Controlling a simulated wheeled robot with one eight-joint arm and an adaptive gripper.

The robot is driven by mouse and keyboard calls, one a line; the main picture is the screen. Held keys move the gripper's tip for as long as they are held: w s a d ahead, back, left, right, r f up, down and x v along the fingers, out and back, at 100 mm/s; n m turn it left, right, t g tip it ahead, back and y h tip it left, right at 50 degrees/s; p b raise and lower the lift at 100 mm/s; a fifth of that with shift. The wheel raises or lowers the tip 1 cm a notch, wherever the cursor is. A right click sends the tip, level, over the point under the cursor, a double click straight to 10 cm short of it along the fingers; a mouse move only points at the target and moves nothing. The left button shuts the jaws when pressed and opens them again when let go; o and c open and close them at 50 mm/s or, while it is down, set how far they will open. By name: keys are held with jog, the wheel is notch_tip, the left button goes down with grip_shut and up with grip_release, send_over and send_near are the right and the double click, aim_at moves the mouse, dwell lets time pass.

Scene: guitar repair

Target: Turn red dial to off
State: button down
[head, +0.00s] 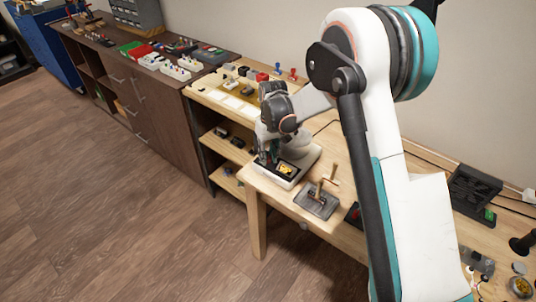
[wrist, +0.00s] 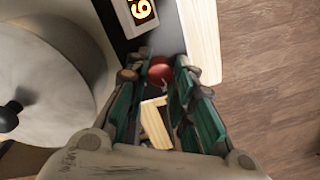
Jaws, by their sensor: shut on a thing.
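The red dial (wrist: 160,69) is a round knob on the dark front panel of a device, below a display (wrist: 143,11) with lit yellow digits. In the wrist view my gripper (wrist: 159,78) has its teal-lined fingers on both sides of the dial, shut on it. In the head view my gripper (head: 268,157) is down at the left end of the white device (head: 281,178), and its display (head: 286,169) shows yellow. The dial is hidden there by my gripper. The dial's pointer setting cannot be made out.
A round pale metal pot (wrist: 45,75) with a dark knob stands close to my gripper, on the device. A grey plate with a wooden-handled tool (head: 318,200) lies to the right on the wooden bench (head: 262,190). Open floor (head: 130,210) lies in front.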

jog(key=n, duration=0.4)
jog(key=shift+n, duration=2)
jog(key=shift+g, duration=0.3)
jog(key=c, duration=1.6)
grip_release()
jog(key=shift+w, duration=0.1)
notch_tip(320, 180, up, 12)
jog(key=shift+w, duration=0.3)
jog(key=shift+d, duration=0.1)
